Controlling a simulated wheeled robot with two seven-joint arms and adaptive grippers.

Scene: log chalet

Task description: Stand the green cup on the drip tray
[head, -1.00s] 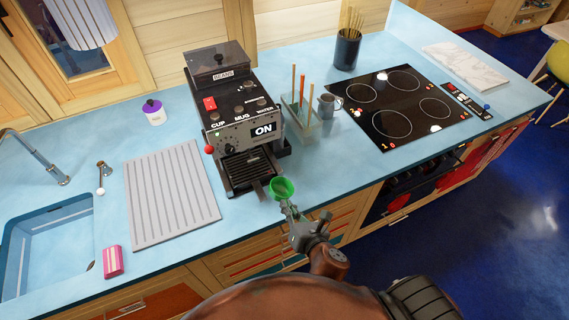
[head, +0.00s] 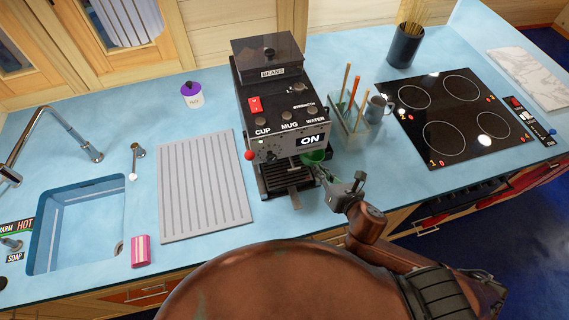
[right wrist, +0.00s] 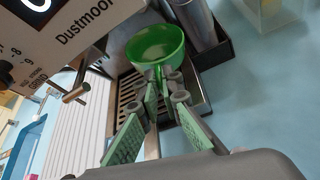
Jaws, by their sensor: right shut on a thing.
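The green cup (right wrist: 157,46) is upright in the right wrist view, close to the coffee machine's front and over or at the right part of the drip tray (right wrist: 128,92). My right gripper (right wrist: 160,82) is shut on the cup's near side. In the head view the cup (head: 313,157) shows only partly, at the machine's right front corner, beside the drip tray (head: 283,178). My right gripper (head: 325,172) reaches it from the lower right. I cannot tell whether the cup's base touches the tray. My left gripper is out of view.
The coffee machine (head: 287,125) shows ON. A clear holder with sticks (head: 348,128) and a grey mug (head: 378,108) stand to its right, near the hob (head: 455,115). A ribbed grey mat (head: 203,185) and sink (head: 80,225) lie left.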

